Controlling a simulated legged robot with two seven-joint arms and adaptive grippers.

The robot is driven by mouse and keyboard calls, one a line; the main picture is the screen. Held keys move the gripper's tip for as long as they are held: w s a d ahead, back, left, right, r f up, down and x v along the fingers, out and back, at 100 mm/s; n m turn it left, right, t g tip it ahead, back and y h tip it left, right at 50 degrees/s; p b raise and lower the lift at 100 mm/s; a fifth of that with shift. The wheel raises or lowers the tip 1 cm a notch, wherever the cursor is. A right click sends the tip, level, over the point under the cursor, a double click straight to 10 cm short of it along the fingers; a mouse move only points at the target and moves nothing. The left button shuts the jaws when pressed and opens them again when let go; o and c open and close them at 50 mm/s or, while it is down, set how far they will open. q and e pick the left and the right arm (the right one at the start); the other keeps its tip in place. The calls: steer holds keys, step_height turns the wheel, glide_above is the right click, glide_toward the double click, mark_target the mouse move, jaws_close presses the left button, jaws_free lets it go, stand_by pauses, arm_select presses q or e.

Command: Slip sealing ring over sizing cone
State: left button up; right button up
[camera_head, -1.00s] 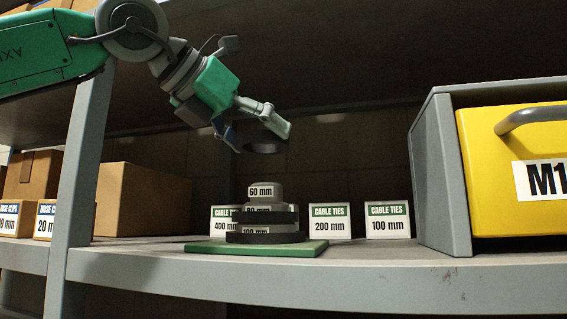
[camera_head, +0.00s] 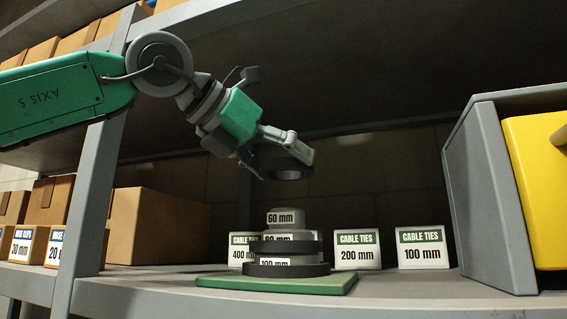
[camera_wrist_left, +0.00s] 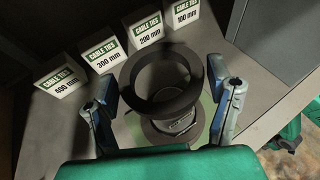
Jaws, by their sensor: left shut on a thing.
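The sizing cone (camera_head: 287,222) is a grey stepped stack labelled 60 mm, 80 mm and 100 mm, upright on a green mat (camera_head: 225,281). Dark bands circle its lower steps. My left gripper (camera_head: 280,162) is shut on a dark sealing ring (camera_head: 290,175) and holds it above the cone's 60 mm top, with a clear gap between. In the left wrist view the ring (camera_wrist_left: 160,106) sits between the two fingers, hole facing the camera, with the cone partly hidden below it.
White cable ties boxes (camera_head: 357,250) stand in a row behind the cone. A grey housing with a yellow drawer (camera_head: 540,190) is at the right. A shelf post (camera_head: 92,190) and cardboard boxes (camera_head: 158,228) are at the left. A shelf hangs overhead.

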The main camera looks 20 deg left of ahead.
arm_select(q)
steer(key=shift+a+f+b, duration=0.15)
steer(key=shift+f+b, duration=0.3)
steer(key=shift+f, duration=0.3)
steer(key=shift+d+f+b, duration=0.15)
steer(key=shift+f+b, duration=0.35)
steer(key=shift+f, duration=0.2)
steer(key=shift+d+f+b, duration=0.1)
steer(key=shift+f+b, duration=0.4)
steer(key=shift+f, duration=0.55)
steer(key=shift+a, duration=0.15)
steer(key=o, duration=1.1)
steer(key=shift+o, duration=0.2)
steer(key=v, duration=1.2)
